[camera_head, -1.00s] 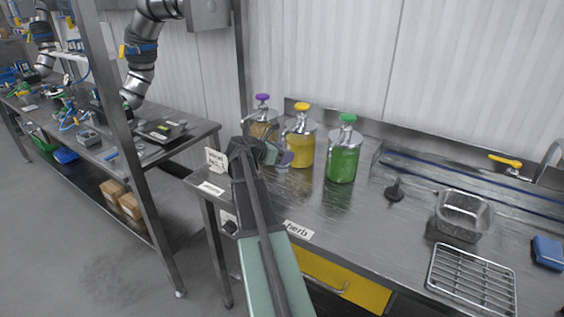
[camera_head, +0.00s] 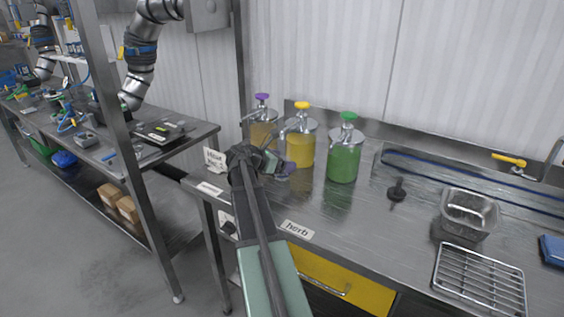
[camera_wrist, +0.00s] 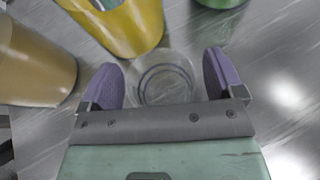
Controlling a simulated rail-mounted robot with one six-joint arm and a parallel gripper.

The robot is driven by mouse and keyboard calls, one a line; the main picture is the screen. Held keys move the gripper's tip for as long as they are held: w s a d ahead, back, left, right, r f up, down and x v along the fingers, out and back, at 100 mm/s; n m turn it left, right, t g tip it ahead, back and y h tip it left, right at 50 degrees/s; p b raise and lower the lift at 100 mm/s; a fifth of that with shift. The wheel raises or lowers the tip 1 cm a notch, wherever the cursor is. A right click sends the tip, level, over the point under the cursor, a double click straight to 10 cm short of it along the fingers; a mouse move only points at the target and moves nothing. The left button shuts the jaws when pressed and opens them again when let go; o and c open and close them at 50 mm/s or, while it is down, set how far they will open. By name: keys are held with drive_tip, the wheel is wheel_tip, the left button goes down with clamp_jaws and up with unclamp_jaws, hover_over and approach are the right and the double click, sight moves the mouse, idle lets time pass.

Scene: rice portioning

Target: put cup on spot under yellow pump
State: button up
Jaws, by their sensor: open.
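A clear round cup (camera_wrist: 165,82) stands between the two purple fingers of my gripper (camera_wrist: 163,72) in the wrist view. The gripper is open, with a small gap visible on each side of the cup. The yellow pump dispenser (camera_head: 301,148) stands on the steel counter in the head view. Its yellow body (camera_wrist: 128,26) is just beyond the cup in the wrist view. My gripper (camera_head: 279,164) is in front of the yellow dispenser in the head view, where the cup is hard to make out.
The purple-topped dispenser (camera_head: 262,128) stands left of the yellow one, and the green one (camera_head: 343,158) stands right. A black stand (camera_head: 397,191), a metal container (camera_head: 468,212) and a wire rack (camera_head: 480,280) lie farther right. Label cards, one reading herb (camera_head: 297,230), line the front edge.

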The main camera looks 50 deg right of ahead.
drive_tip(key=p+v, duration=0.4)
drive_tip(key=v, duration=0.8)
drive_tip(key=s+a+f+m+t+y, duration=0.1)
drive_tip(key=s+a+f+m+y, duration=0.1)
drive_tip(key=a, duration=1.2)
drive_tip(key=s+a+f+m+t+y, duration=0.2)
drive_tip(key=a+f+m+y, duration=0.3)
drive_tip(key=a, duration=1)
drive_tip(key=s+a+f+m+t+y, duration=0.1)
drive_tip(key=a+m+y, duration=0.4)
drive_tip(key=a, duration=1)
wheel_tip(320, 180, down, 2)
drive_tip(key=shift+s+a+f+m+y, duration=0.25)
drive_tip(key=shift+s+m+y, duration=0.25)
drive_tip(key=shift+m, duration=0.6)
